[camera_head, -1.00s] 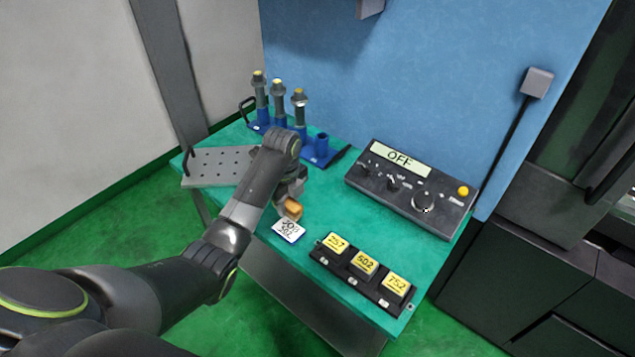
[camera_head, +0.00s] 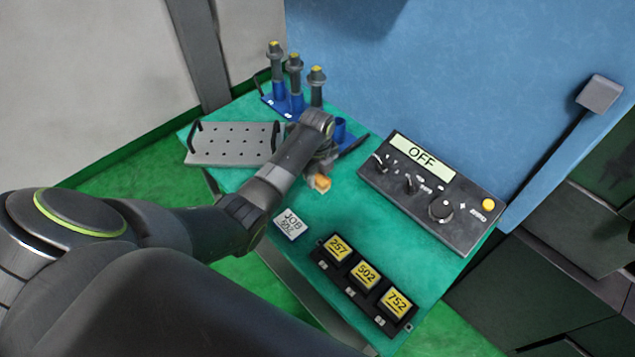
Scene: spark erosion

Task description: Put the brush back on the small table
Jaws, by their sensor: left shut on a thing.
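The small table (camera_head: 345,208) has a green top and stands against the blue wall. My left gripper (camera_head: 318,174) is over the middle of it, largely hidden behind its own wrist. It is shut on the brush (camera_head: 322,183), of which only a small orange-brown block with a paler lower edge shows. I cannot tell whether the brush touches the table top. My right gripper is not in view.
A control box reading OFF (camera_head: 422,161) stands right of the gripper. A perforated plate (camera_head: 225,153) and blue holder with tools (camera_head: 281,103) are behind left.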

